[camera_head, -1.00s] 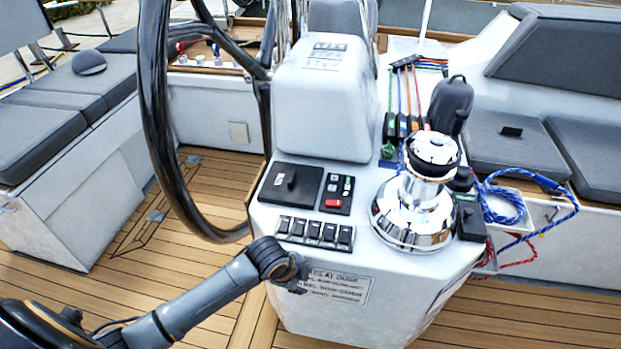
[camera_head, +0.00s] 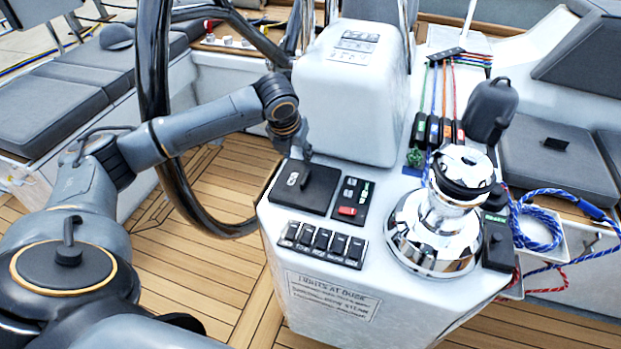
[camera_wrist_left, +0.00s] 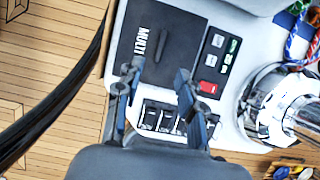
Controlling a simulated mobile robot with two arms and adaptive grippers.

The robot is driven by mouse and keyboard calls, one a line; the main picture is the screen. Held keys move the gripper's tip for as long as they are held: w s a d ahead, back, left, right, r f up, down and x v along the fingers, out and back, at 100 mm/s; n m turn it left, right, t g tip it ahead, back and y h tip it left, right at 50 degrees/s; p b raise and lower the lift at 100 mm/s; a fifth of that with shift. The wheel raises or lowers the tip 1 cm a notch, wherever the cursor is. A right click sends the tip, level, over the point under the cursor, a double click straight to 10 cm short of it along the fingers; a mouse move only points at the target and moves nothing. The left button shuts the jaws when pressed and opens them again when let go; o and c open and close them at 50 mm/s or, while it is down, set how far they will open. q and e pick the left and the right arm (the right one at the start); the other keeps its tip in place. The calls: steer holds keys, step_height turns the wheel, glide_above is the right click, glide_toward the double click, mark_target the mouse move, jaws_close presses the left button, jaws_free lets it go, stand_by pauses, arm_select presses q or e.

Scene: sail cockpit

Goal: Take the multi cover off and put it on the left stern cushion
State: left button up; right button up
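The multi cover (camera_head: 306,187) is a flat black square plate with a raised grip bar, lying on the white console top. In the left wrist view the cover (camera_wrist_left: 155,42) shows the word MULTI. My left gripper (camera_head: 304,152) is just above the cover's far side in the head view. In the left wrist view my left gripper (camera_wrist_left: 158,70) is open and empty, with its fingers spread over the cover's near edge, on either side of the grip bar's line. Grey cushions (camera_head: 60,105) lie on the left bench; I cannot tell which is the left stern cushion. My right gripper is not in view.
A black steering wheel (camera_head: 155,110) stands between the left bench and the console. A small panel with a red switch (camera_head: 349,205), a row of black switches (camera_head: 322,243) and a chrome winch (camera_head: 440,225) surround the cover. Wooden deck (camera_head: 215,280) is clear.

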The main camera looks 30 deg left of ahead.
arm_select(q)
glide_above(305, 178)
steer(key=s, duration=0.2)
step_height(305, 178, down, 7)
steer(key=shift+r, duration=0.1)
steer(key=shift+w+f, duration=0.15)
steer(key=shift+f, duration=0.3)
steer(key=x, duration=0.5)
steer(key=shift+d, duration=0.2)
jaws_close()
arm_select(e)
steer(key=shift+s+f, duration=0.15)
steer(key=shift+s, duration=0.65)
